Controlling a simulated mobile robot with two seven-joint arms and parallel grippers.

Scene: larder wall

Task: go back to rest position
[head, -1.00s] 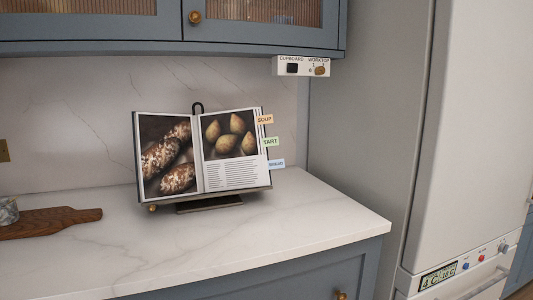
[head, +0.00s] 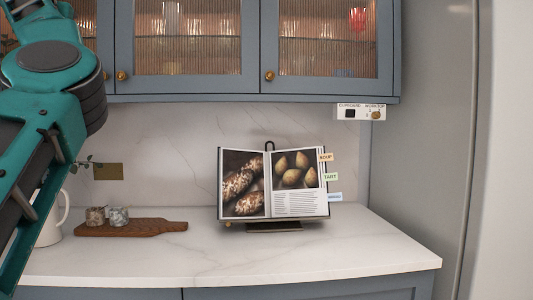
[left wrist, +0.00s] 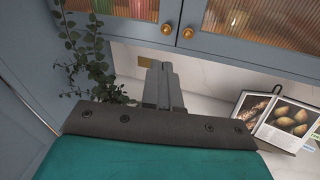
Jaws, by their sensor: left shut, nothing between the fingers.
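My left arm shows as teal and dark grey links at the left edge of the head view; its gripper is outside that view. In the left wrist view my left gripper (left wrist: 160,75) is shut and empty, its fingers together. It points toward the lower edge of the wall cupboard (left wrist: 240,30) and touches nothing that I can see. My right gripper is in neither view.
An open cookbook (head: 272,185) stands on the white worktop (head: 340,250). A wooden board (head: 130,228) with two small stone pots lies left of it, beside a white jug (head: 58,218). A leafy plant (left wrist: 90,65) is near my left gripper. A switch box (head: 360,112) hangs under the cupboard (head: 300,91).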

